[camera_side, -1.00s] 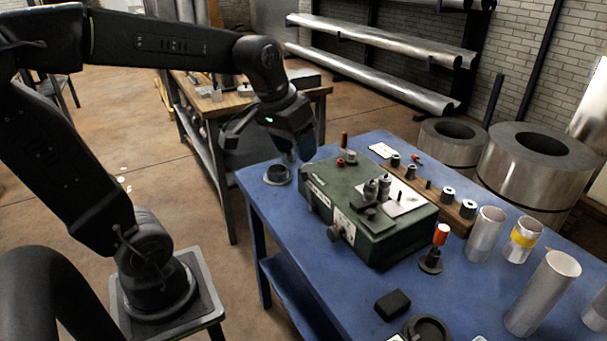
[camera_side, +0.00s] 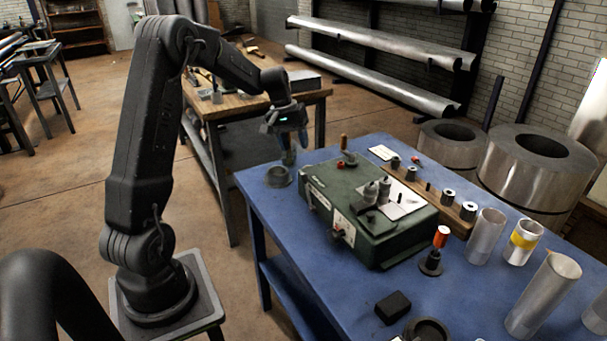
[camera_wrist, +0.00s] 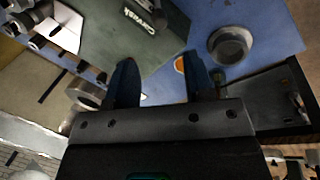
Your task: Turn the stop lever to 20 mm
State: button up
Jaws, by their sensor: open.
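The green machine (camera_side: 370,215) stands on the blue table, with a metal plate and grey posts on top. A lever with a wooden handle (camera_side: 344,142) stands upright at its far left corner. A small knob on a pale plate (camera_side: 340,232) is on its front side. I cannot tell which of these is the stop lever, and no scale marks are readable. My gripper (camera_side: 288,156) is open, pointing down above the table's far left corner, left of the machine. In the wrist view my open gripper (camera_wrist: 162,78) has an orange round end (camera_wrist: 180,64) beside its right finger. Contact cannot be told.
A round grey dish (camera_side: 278,175) sits close below my gripper. A wooden rack of grey cylinders (camera_side: 432,190) lies behind the machine. An orange-topped stand (camera_side: 438,240), metal tubes (camera_side: 485,236) and a black block (camera_side: 392,306) are to the right. The table's front left is clear.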

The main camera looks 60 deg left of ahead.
send_over(309, 193)
jog(key=a, duration=0.3)
notch_tip(309, 193, down, 10)
jog(key=shift+s+d, duration=0.15)
grip_shut()
